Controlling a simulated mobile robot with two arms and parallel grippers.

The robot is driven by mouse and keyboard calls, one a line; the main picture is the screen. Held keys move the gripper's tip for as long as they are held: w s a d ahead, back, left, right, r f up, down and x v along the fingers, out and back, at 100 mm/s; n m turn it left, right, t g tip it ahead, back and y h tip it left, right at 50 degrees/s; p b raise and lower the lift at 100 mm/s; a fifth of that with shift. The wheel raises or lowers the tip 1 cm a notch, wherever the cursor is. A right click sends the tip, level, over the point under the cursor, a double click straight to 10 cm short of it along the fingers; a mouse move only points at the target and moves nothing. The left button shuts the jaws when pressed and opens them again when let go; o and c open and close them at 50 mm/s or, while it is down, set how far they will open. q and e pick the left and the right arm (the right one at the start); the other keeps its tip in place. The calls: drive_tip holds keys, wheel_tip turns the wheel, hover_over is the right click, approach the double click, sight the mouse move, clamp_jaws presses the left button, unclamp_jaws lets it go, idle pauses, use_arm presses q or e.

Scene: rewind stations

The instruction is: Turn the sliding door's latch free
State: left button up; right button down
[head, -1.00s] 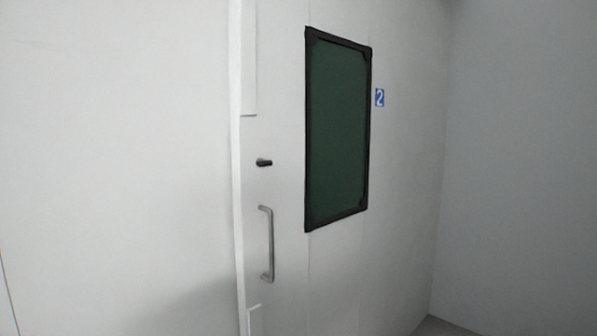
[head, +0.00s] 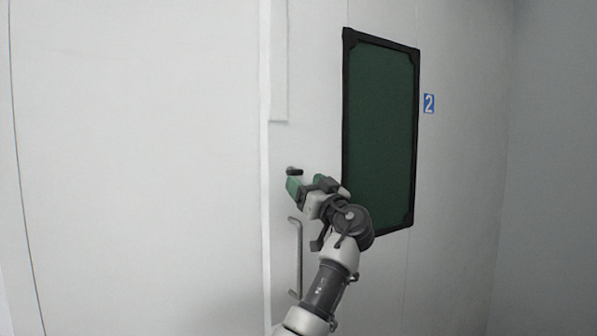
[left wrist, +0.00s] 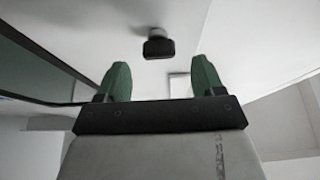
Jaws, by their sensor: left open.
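The latch (head: 294,171) is a small black lever on the white sliding door (head: 385,262), above the door's handle. In the head view my left gripper (head: 305,186) is just below and to the right of the latch, and partly covers the door around it. In the left wrist view the latch (left wrist: 158,46) is ahead of the two green fingertips, roughly midway between them. The left gripper (left wrist: 159,80) is open and empty, apart from the latch. My right gripper is not in view.
A vertical metal handle (head: 299,262) is below the latch, partly behind my arm. A dark green window (head: 382,125) with a black frame is to the right. A blue number 2 sign (head: 429,103) is beside it. The wall at left is bare.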

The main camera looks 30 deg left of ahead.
sight(297, 174)
use_arm(q)
drive_tip(key=shift+p+x, duration=0.45)
drive_tip(key=shift+x, duration=1.85)
drive_tip(key=shift+f, duration=0.1)
drive_tip(key=c, duration=0.9)
